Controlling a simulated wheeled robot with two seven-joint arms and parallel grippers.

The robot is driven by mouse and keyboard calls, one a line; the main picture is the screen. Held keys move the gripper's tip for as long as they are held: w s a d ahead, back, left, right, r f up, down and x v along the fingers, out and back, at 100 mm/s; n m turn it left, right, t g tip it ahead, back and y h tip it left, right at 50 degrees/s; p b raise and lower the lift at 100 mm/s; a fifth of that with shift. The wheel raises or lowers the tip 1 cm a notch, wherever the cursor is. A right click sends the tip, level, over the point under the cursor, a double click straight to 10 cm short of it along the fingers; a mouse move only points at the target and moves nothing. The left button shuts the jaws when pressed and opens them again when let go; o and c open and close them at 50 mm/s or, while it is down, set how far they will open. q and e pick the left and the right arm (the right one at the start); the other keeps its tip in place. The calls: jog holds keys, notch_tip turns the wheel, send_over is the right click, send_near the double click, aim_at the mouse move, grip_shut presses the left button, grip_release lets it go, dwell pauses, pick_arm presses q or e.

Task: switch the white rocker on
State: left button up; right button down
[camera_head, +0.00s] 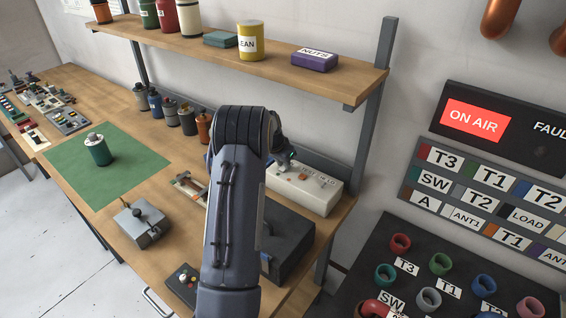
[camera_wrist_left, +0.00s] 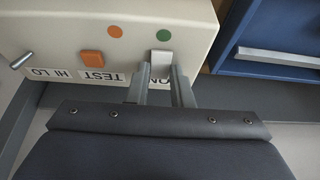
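A white box (camera_head: 318,193) stands on the bench against the wall and fills the top of the left wrist view (camera_wrist_left: 60,20). The white rocker (camera_wrist_left: 161,58) is on its face, below a green dot (camera_wrist_left: 164,35). An orange rocker (camera_wrist_left: 93,57) labelled TEST sits to its left, below an orange dot. My left gripper (camera_wrist_left: 161,70) has its two fingers apart, with the white rocker showing between and just beyond their tips. I cannot tell if they touch it. A label under the rocker is partly covered by a finger. In the head view the left gripper (camera_head: 284,160) is at the white box, partly behind my arm.
A metal toggle (camera_wrist_left: 21,60) with a HI LO label is at the box's left. A blue cabinet (camera_wrist_left: 275,35) with a handle stands to its right in the wrist view. A shelf (camera_head: 200,45) runs above the bench. A dark case (camera_head: 288,240) lies in front.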

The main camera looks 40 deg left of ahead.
pick_arm(q)
grip_shut()
jog(key=shift+w+f+g+b, duration=0.1)
jog(key=shift+w+g+b, duration=0.2)
jog(key=shift+b, duration=0.1)
jog(key=shift+w+r+g, duration=0.1)
jog(key=shift+r+g, duration=0.1)
jog(key=shift+g, duration=0.6)
jog(key=shift+w+a+g+p, duration=0.1)
jog(key=shift+g+p, duration=0.25)
jog(key=shift+g, duration=0.15)
jog(key=o, duration=0.7)
grip_release()
